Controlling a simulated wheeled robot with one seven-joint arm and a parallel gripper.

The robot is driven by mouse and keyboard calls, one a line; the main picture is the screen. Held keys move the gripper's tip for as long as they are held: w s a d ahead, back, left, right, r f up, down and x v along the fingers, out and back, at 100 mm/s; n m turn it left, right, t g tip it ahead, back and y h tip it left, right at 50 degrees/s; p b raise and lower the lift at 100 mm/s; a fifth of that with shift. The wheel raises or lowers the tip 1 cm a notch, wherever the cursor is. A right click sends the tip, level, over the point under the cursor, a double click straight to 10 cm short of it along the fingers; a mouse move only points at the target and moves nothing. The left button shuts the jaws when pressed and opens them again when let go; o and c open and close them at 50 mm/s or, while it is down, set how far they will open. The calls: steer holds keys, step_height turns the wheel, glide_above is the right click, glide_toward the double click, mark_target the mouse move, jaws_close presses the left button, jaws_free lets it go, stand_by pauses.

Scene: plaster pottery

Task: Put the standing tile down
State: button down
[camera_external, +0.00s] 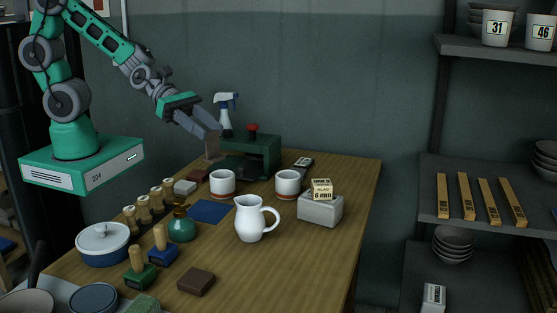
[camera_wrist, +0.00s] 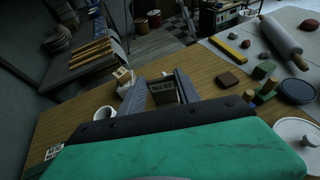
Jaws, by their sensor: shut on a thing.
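The tile (camera_external: 212,146) is a small brownish slab, upright at the back left of the table, beside the left end of a green machine. My gripper (camera_external: 209,130) reaches down to it from the upper left and is shut on its upper part. In the wrist view the tile (camera_wrist: 162,95) shows dark printed lettering, and it sits between the two grey fingers of my gripper (camera_wrist: 162,82). Its lower end is partly hidden, and I cannot tell whether it touches the table.
The green machine (camera_external: 262,154) and a spray bottle (camera_external: 226,116) stand close by. Two white cups (camera_external: 222,183), a blue mat (camera_external: 210,211), a white jug (camera_external: 251,220) and a grey block (camera_external: 320,209) stand nearer. Bare wood (camera_external: 345,185) runs along the table's right side.

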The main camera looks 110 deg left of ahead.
steer(key=w+d+f+m+g+h+b, duration=0.1)
steer(key=d+f+m+g+h+b, duration=0.2)
steer(key=d+b, duration=0.65)
steer(key=w+d+f+m+h+b, duration=0.1)
steer(key=d+f+m+h+b, duration=0.25)
steer(key=d, duration=1.15)
steer(key=shift+n+y, duration=0.45)
steer(key=f+b, duration=0.1)
steer(key=f, duration=0.4)
steer(key=f+b, duration=0.1)
steer(key=f, duration=0.4)
steer(key=shift+w+d, duration=0.15)
steer(key=shift+w, duration=0.05)
steer(key=shift+f, duration=0.2)
steer(key=c, duration=0.9)
jaws_free()
steer(key=shift+o, duration=0.2)
